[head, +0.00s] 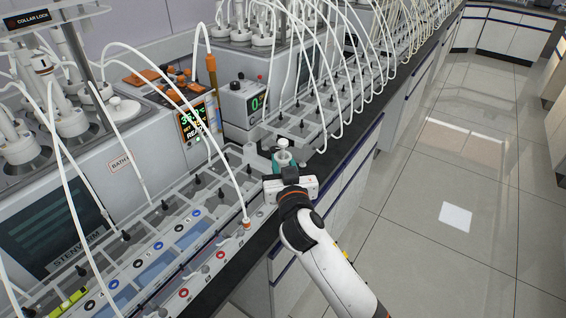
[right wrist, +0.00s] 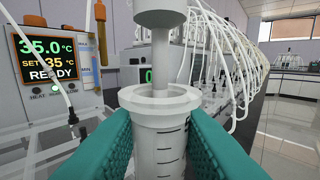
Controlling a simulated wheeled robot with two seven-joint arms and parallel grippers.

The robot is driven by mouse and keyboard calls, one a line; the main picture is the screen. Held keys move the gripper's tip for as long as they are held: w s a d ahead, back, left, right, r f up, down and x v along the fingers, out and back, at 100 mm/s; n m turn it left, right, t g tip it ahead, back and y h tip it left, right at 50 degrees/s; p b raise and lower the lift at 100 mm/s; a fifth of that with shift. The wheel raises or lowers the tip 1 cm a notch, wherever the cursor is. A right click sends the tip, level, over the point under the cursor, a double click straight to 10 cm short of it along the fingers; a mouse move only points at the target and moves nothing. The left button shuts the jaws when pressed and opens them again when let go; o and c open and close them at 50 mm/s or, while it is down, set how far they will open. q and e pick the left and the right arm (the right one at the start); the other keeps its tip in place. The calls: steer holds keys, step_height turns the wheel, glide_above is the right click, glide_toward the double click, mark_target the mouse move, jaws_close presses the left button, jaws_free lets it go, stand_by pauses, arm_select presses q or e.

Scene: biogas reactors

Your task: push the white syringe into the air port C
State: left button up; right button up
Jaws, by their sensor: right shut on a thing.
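The white syringe (head: 283,143) is upright in my right gripper (head: 284,164), near the right end of the front rack. In the right wrist view the clear-white barrel (right wrist: 163,143) with dark graduation marks stands between the two teal fingers, which close on it from both sides. Its plunger (right wrist: 164,45) is drawn well out above the barrel flange. The syringe's lower tip is hidden. Ringed ports in red (head: 221,255), blue (head: 196,212) and black line the rack's front. Their letters are too small to read, so I cannot tell which is air port C. My left gripper is not in view.
White tubes arch over the grey rack (head: 190,227); one ends in an orange-tipped fitting (head: 246,222) left of my right gripper. A bath unit with a lit display (head: 192,122) stands behind. The dark bench edge (head: 348,150) runs along the front, with open floor at right.

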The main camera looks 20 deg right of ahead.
steer(key=shift+f, duration=0.15)
steer(key=o, duration=1.1)
steer(key=s, duration=0.4)
steer(key=s+a+b, duration=0.1)
steer(key=s, duration=0.3)
steer(key=s+b, duration=0.1)
steer(key=s, duration=0.3)
steer(key=shift+a, duration=0.2)
steer(key=shift+w, duration=0.1)
